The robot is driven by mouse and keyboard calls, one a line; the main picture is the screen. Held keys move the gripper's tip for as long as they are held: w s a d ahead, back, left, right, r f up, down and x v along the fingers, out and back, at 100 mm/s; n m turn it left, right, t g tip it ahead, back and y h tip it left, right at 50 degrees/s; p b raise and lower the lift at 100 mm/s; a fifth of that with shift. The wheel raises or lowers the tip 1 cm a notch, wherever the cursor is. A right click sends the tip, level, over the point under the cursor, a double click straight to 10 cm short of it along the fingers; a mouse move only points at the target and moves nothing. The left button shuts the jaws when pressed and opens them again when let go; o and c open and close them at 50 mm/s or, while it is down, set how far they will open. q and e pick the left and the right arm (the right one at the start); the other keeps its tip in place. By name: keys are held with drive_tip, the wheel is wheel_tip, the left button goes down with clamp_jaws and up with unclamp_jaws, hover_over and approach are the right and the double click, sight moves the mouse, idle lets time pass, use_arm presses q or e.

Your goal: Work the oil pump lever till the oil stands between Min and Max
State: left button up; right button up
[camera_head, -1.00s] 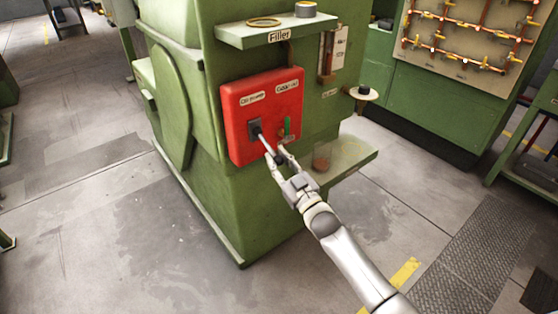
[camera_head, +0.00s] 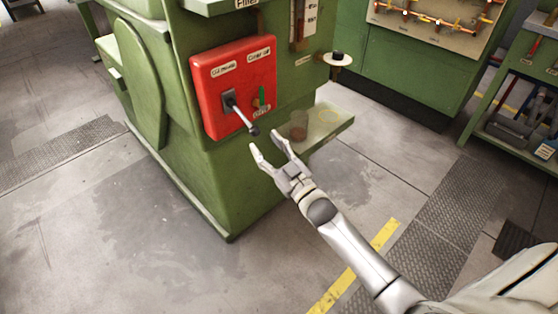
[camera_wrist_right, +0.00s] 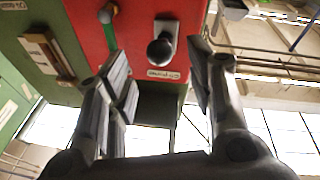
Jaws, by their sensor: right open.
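The red panel (camera_head: 235,85) is on the front of the green machine. The oil pump lever (camera_head: 242,117) sticks out of its slot and slants down, ending in a dark knob. My right gripper (camera_head: 264,147) is open and empty just below the knob, apart from it. In the right wrist view the dark knob (camera_wrist_right: 160,50) shows beyond and between the spread fingers (camera_wrist_right: 160,75). The oil gauge (camera_head: 298,22) is at the top of the head view, cut off by the edge; its oil level cannot be read. My left gripper is out of view.
A small green-handled control (camera_head: 262,97) sits right of the lever. A low shelf (camera_head: 330,122) with a glass jar (camera_head: 298,126) juts out to the right. The floor in front is clear.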

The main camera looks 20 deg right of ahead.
drive_tip(key=v, duration=0.5)
drive_tip(key=shift+s, duration=0.35)
drive_tip(key=shift+f, duration=0.1)
idle(0.7)
drive_tip(key=s+d+f+m+g+h+p, duration=0.1)
drive_tip(key=s+f+g, duration=0.3)
drive_tip(key=f, duration=0.7)
drive_tip(key=s+f+m+g+h+p, duration=0.1)
drive_tip(key=s+f+g+h, duration=0.15)
drive_tip(key=s+f, duration=0.65)
drive_tip(key=s+d+f+m+g+h+p, duration=0.1)
drive_tip(key=s+f+g, duration=0.15)
drive_tip(key=f, duration=1.15)
drive_tip(key=s+f+g, duration=0.3)
drive_tip(key=s+f, duration=0.2)
drive_tip(key=s, duration=0.5)
drive_tip(key=s+a+f+g+p, duration=0.1)
drive_tip(key=s+f+g, duration=0.2)
drive_tip(key=s, duration=0.8)
drive_tip(key=s+f+g, duration=0.4)
drive_tip(key=s+f, duration=0.3)
drive_tip(key=s, duration=0.4)
drive_tip(key=shift+a, duration=0.25)
drive_tip(key=shift+f+h, duration=0.1)
drive_tip(key=shift+h, duration=0.15)
